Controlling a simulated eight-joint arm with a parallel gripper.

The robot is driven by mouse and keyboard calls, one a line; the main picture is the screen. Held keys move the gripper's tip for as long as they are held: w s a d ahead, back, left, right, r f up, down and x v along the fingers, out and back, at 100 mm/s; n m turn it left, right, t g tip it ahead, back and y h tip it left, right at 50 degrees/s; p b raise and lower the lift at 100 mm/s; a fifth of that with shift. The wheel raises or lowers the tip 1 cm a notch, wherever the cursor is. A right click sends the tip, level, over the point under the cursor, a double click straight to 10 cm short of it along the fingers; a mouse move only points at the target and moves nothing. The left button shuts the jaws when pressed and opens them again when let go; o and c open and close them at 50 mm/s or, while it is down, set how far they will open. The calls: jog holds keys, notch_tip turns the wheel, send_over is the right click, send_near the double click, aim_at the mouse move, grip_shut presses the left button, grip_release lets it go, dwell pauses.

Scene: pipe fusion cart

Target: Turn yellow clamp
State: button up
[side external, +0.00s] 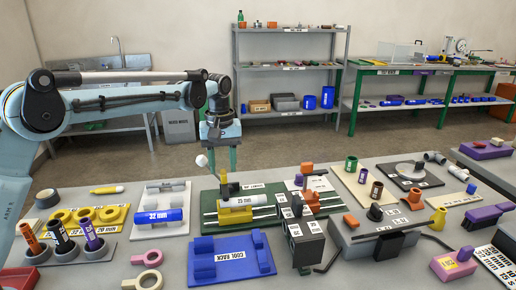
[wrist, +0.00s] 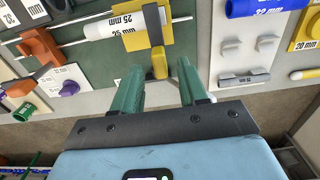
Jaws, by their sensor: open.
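The yellow clamp (side external: 235,215) sits on the green board (side external: 262,190) of the fusion fixture, across a white pipe (side external: 238,202). In the wrist view the yellow clamp (wrist: 131,39) has a grey strap over the white 25 mm pipe (wrist: 108,27) and a yellow tab (wrist: 160,64) pointing toward my gripper. My gripper (side external: 222,172) points down above the clamp in the side view. In the wrist view its green fingers (wrist: 158,68) are apart, one on each side of the tab's line, with nothing held. Whether a finger touches the tab cannot be told.
An orange clamp (wrist: 41,48) stands along the same rods. A blue pipe on a grey rack (side external: 160,217) lies left of the fixture, and the blue cool rack (side external: 232,258) lies in front. A grey box (side external: 305,247) stands at the front right.

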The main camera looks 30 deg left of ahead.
jog(key=shift+f, duration=1.05)
grip_shut()
